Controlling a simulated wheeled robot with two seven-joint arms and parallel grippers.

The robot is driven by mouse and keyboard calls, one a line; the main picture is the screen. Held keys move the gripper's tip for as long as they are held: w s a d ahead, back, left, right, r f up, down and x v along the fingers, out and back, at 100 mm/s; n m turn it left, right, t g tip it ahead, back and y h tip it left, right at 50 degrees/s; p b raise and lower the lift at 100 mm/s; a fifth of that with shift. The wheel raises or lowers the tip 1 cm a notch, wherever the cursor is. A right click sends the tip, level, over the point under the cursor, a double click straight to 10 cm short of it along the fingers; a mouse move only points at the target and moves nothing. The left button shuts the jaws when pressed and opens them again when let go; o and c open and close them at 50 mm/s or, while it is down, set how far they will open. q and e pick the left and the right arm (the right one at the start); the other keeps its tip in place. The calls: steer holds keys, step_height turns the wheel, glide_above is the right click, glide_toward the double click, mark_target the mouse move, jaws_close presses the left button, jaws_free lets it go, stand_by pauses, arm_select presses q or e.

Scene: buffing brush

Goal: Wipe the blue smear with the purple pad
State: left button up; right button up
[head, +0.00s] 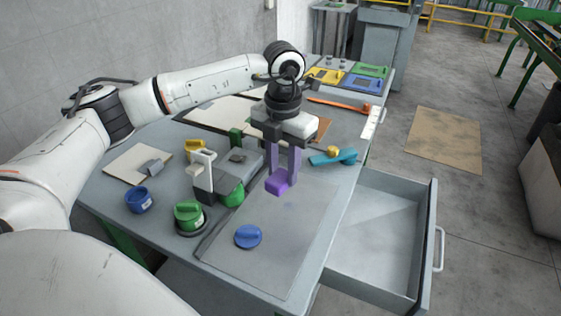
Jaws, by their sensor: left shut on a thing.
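My left gripper (285,160) comes down from above and is shut on the purple pad (279,184). The pad is a small purple block between the lower ends of the fingers. It is over the far part of a grey panel (285,225) on the table; whether it touches the panel is hard to tell. A round blue piece (248,236) lies on the panel, nearer the front and a little left of the pad. It looks raised, like a lid; I cannot make out a separate flat blue smear. My right gripper is not in view.
Left of the panel stand a green-lidded jar (189,214), a blue cup (138,200) and a white-and-grey upright holder (203,178). A teal tool (334,157) lies right of the gripper. An open drawer (385,230) juts out right of the table (345,190).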

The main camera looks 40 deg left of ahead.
arm_select(q)
steer(key=shift+w+a+n, duration=0.2)
steer(key=shift+a+n, duration=0.3)
steer(key=shift+n, duration=0.6)
step_height(320, 180, down, 7)
steer(key=b, duration=0.5)
steer(key=shift+f, duration=0.1)
steer(key=shift+w+d+f, duration=0.1)
steer(key=shift+d+f, duration=0.3)
steer(key=shift+d, duration=0.1)
steer(key=shift+w+d+f, duration=0.1)
steer(key=shift+w+d, duration=0.1)
steer(key=shift+d, duration=0.55)
steer(key=shift+w+d, duration=0.15)
steer(key=shift+d, duration=0.6)
steer(key=shift+a, duration=0.3)
steer(key=a, duration=0.3)
steer(key=shift+s+a, duration=0.1)
steer(key=shift+s, duration=0.25)
steer(key=shift+s+a+r, duration=0.1)
steer(key=shift+a+r, duration=0.05)
steer(key=shift+r, duration=0.15)
step_height(320, 180, up, 3)
steer(key=shift+f+p, duration=0.2)
steer(key=shift+p, duration=0.65)
step_height(320, 180, up, 3)
steer(key=shift+p, duration=1.1)
steer(key=shift+r+p, duration=0.6)
steer(key=shift+r, duration=0.5)
